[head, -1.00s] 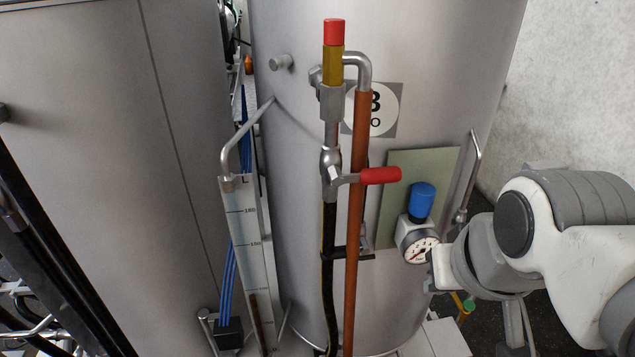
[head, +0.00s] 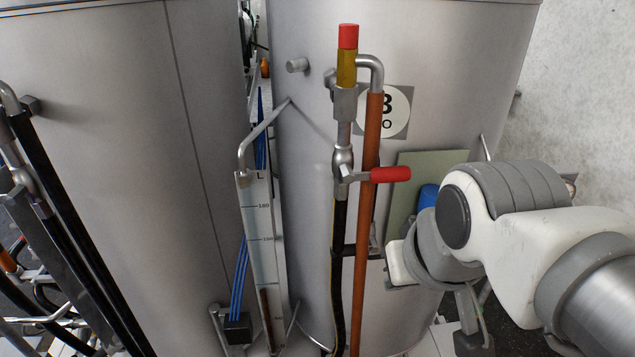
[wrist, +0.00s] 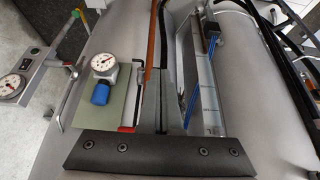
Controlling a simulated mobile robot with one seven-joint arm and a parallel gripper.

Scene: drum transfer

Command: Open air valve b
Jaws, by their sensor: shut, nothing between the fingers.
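On the steel drum with the round label (head: 397,112) stands a pipe assembly with a lever valve (head: 343,172). Its red handle (head: 390,174) points right. The handle shows partly in the wrist view (wrist: 127,129). A blue knob (head: 427,197) sits right of it, half hidden by my arm; in the wrist view the blue knob (wrist: 101,94) joins a round gauge (wrist: 103,64). No readable marking tells which is air valve b. My gripper (wrist: 174,72) is shut and empty, below and right of the red handle in the head view, touching neither visibly.
An orange pipe (head: 366,220) and black hose (head: 338,270) run down below the valve. A level gauge (head: 262,225) stands left of them. Another large drum (head: 120,150) fills the left. Wall at right (head: 570,80).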

